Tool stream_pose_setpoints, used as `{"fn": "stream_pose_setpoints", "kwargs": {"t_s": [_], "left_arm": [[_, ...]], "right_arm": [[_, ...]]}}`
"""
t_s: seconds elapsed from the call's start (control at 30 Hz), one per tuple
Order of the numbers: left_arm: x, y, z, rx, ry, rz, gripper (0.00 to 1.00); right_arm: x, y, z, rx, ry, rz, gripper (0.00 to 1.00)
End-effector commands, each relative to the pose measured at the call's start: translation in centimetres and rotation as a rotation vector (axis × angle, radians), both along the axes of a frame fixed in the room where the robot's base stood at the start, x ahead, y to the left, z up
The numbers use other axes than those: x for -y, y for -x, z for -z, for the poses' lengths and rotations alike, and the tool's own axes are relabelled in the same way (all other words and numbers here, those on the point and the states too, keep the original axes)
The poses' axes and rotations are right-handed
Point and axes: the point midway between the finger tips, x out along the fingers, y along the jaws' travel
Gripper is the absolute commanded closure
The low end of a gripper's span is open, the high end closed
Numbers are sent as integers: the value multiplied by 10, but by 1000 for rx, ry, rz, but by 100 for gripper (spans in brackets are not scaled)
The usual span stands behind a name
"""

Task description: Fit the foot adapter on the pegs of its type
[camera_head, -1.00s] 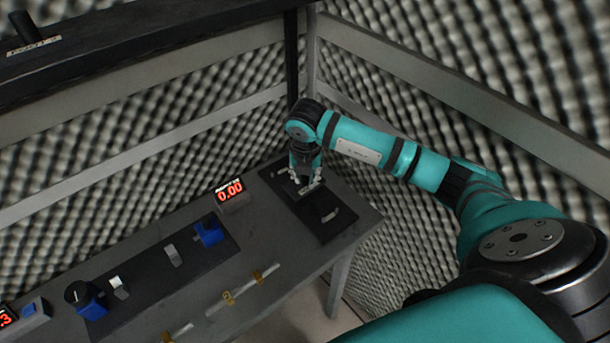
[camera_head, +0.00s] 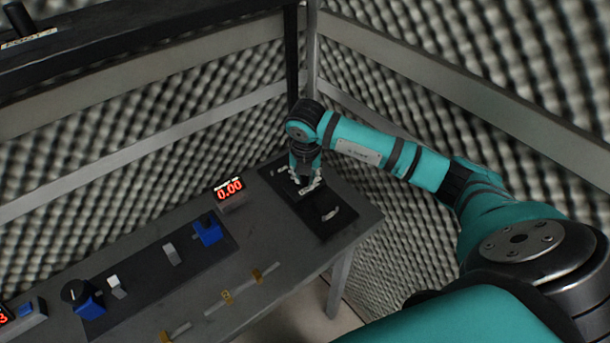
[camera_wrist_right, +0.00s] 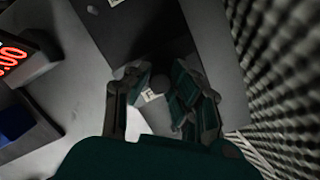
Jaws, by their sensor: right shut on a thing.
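My right gripper (camera_head: 307,186) is low over a black board (camera_head: 318,232) at the right end of the table. It is shut on a small light-grey piece (camera_head: 315,187), which I take to be the foot adapter. In the right wrist view the fingers (camera_wrist_right: 160,98) close around a pale marked surface (camera_wrist_right: 150,94) and a dark round part. The fingers hide much of the piece, and I cannot tell whether it sits on pegs. Two other light pieces lie on the board, one behind (camera_head: 283,169) and one in front (camera_head: 331,214). My left gripper is out of view.
A red display reading 0.00 (camera_head: 229,188) stands left of the board. A second dark board (camera_head: 150,272) carries blue fixtures (camera_head: 208,230) and light blocks. Foam walls and rails close in behind and right.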

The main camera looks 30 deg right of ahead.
Motion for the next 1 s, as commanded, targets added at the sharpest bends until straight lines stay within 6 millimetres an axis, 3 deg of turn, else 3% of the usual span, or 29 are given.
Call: {"fn": "stream_pose_setpoints", "kwargs": {"t_s": [0.7,0.73,0.9,1.0], "left_arm": [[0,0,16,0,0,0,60],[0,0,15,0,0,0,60],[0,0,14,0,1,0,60],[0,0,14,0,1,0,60]], "right_arm": [[0,0,19,1,1,0,100],[0,0,17,1,1,0,76],[0,0,17,0,0,0,53],[0,0,17,0,0,0,52]]}}
